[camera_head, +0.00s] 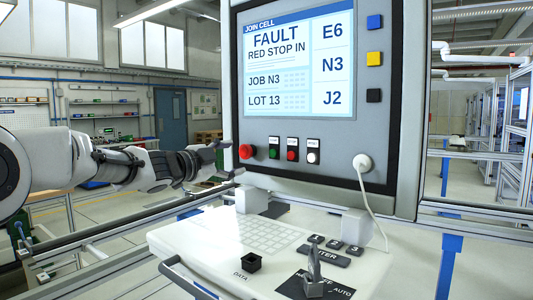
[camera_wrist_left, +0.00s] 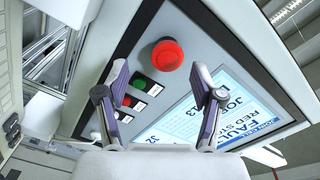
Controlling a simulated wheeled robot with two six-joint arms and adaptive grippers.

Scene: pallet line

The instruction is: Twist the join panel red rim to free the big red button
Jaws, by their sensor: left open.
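The big red button (camera_head: 246,151) sits at the lower left of the join panel (camera_head: 305,120), below its screen. The screen reads FAULT, RED STOP IN. In the left wrist view the red button (camera_wrist_left: 166,55) shows as a round red cap with a red rim, ahead of and between the fingers. My left gripper (camera_head: 223,158) points at the button from the left, just short of it. In the wrist view its two fingers (camera_wrist_left: 160,88) are spread and empty. I cannot see contact with the rim. My right gripper is not in view.
Small green (camera_head: 274,152), red (camera_head: 292,155) and white (camera_head: 313,157) buttons sit right of the big one. A white plug with a cable (camera_head: 362,163) is at the panel's right. A console shelf (camera_head: 215,228) with keys and a lever (camera_head: 314,272) juts out below.

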